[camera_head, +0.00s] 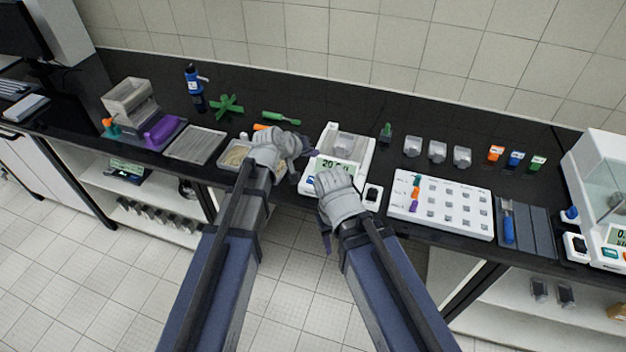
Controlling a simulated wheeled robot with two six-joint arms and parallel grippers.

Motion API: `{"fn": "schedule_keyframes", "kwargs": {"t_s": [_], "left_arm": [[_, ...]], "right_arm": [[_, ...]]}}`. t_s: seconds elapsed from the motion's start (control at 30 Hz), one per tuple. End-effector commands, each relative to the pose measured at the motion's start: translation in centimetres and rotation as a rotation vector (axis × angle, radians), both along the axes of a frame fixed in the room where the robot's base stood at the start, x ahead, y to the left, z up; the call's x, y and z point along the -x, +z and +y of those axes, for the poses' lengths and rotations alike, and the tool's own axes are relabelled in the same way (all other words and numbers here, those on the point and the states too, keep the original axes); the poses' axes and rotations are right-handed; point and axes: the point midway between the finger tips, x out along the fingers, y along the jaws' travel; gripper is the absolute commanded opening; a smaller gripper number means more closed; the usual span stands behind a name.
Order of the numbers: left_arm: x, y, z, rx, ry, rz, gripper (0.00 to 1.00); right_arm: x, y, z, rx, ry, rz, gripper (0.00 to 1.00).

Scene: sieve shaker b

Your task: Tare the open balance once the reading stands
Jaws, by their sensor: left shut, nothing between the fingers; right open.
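The open balance (360,150) is a white unit on the black bench, in the middle of the view. A grey container (344,145) sits on its pan. Its green display (330,165) shows digits that seem to begin with 20; the rest is too small or covered. My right gripper (322,212) is open in front of the balance and hides part of its front, including any keys there. My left gripper (300,148) is shut and empty, just left of the balance, over a shallow tray.
A second, enclosed balance (600,165) stands at the far right. Trays (195,145), a green brush (281,118) and a blue bottle (193,76) lie or stand to the left.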

Motion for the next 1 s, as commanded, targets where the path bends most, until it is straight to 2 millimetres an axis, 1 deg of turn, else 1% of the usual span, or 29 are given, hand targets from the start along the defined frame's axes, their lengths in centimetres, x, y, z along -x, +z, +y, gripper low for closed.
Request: {"fn": "schedule_keyframes", "kwargs": {"t_s": [0.27,0.6,0.7,0.83,1.0], "left_arm": [[0.0,-2.3,0.0,-0.001,-0.001,0.000,0.00],[0.0,-7.0,0.0,-0.001,-0.001,0.000,0.00],[0.0,-8.1,0.0,-0.001,-0.001,0.000,0.00],[0.0,-8.7,0.0,-0.001,-0.001,0.000,0.00],[0.0,-8.7,0.0,-0.001,-0.001,0.000,0.00]], "right_arm": [[0.0,-2.3,0.0,0.000,-0.001,0.000,0.50],[0.0,-7.0,0.0,0.000,-0.002,0.000,0.50],[0.0,-8.0,0.0,0.000,-0.002,0.000,0.50],[0.0,-8.7,0.0,0.000,-0.002,0.000,0.50],[0.0,-8.7,0.0,0.000,-0.002,0.000,0.50]]}}
